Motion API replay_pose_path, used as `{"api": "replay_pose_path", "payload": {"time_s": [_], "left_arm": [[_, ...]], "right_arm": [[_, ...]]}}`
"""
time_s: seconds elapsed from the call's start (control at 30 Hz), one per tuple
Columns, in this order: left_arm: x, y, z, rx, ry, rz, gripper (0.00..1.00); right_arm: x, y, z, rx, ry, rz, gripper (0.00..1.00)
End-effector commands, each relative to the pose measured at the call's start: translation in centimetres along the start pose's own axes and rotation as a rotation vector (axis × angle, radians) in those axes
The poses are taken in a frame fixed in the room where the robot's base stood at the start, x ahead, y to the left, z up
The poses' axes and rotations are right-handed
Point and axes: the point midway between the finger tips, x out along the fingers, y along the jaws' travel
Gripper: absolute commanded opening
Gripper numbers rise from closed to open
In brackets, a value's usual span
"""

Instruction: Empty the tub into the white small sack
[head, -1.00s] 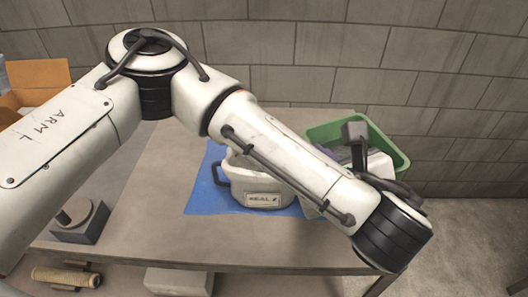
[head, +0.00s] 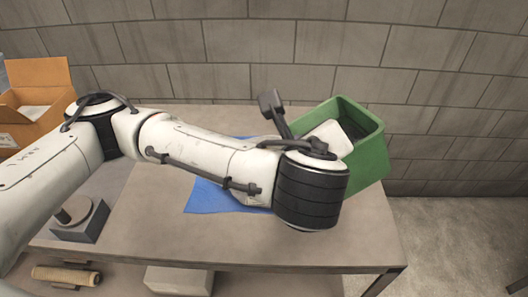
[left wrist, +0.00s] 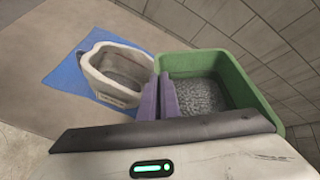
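The green tub (head: 368,158) is raised and tilted over the right part of the table in the head view. In the left wrist view the tub (left wrist: 240,84) holds grey granular material (left wrist: 200,95). My left gripper (left wrist: 160,84) has its purple fingers on either side of the tub's near wall, closed on it. The fingers are hidden in the head view. The white small sack (left wrist: 96,79) stands upright and open beside the tub, on its left in the wrist view. My right gripper is out of view.
A blue mat (head: 210,197) lies under the sack on the table (head: 150,215). A grey block with a post (head: 85,220) is at the left, and a cardboard box (head: 38,95) is at the far left. A block wall (head: 300,45) stands behind the table.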

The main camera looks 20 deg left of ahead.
Motion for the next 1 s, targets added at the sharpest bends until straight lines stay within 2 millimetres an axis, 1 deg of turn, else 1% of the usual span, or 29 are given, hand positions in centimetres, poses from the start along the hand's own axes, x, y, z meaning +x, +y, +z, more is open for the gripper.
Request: {"api": "replay_pose_path", "payload": {"time_s": [0.63, 1.0], "left_arm": [[0.00, 0.63, 1.18, -0.084, 0.045, -0.028, 0.00], [0.19, 0.94, 0.96, -0.128, 0.079, -0.047, 0.00]], "right_arm": [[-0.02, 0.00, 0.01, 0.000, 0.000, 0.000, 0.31], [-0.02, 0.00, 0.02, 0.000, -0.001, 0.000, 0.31]]}}
